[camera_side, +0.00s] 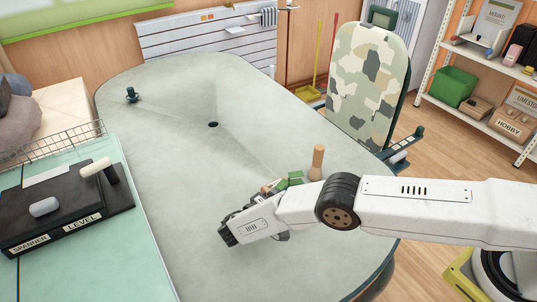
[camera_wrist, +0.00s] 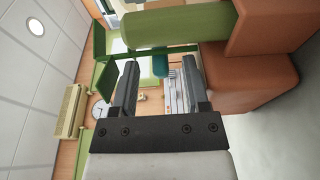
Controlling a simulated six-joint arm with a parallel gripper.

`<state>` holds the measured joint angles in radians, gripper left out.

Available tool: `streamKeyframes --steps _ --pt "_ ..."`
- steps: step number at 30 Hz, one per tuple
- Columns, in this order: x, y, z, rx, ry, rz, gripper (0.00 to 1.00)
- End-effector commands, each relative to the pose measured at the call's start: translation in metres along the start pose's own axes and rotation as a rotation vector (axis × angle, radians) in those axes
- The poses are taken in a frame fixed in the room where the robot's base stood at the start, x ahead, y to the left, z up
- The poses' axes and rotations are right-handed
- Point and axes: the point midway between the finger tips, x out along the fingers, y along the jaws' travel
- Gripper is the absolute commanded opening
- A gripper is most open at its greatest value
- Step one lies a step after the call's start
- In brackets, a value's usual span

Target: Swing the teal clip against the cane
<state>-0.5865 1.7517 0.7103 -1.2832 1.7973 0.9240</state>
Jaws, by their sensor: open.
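In the wrist view my gripper (camera_wrist: 160,72) is open, its two dark fingers apart. A small teal piece (camera_wrist: 160,65), probably the clip, shows between the fingertips in the picture; I cannot tell whether it lies between them in depth. Above it a thick green cylinder (camera_wrist: 180,26), possibly the cane, runs into a brown block (camera_wrist: 262,28). In the side view my gripper (camera_side: 234,230) is low over the grey table, pointing left. Green and brown parts (camera_side: 288,181) show just behind it, partly hidden by my arm. An upright wooden peg (camera_side: 317,160) stands behind them.
The grey table (camera_side: 190,170) is mostly bare, with a dark hole (camera_side: 213,125) and a small dark-green fitting (camera_side: 131,95) at the far left.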

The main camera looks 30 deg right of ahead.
Motion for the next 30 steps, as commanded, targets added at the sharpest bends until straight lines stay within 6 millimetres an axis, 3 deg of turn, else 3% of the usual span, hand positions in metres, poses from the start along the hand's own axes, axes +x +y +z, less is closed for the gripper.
streamKeyframes --steps 6,16,17,22,30 --pt "0.012 0.0002 0.0 0.0 0.0 -0.001 0.59" --pt "0.0138 0.0001 0.0001 0.0 0.001 -0.001 0.59" --pt "0.0137 0.0002 0.0001 0.0 0.001 -0.001 0.52" --pt "0.0136 0.0002 0.0001 0.0 0.001 -0.001 0.0" --pt "0.0133 0.0004 0.0004 0.0 0.007 0.0 0.0"
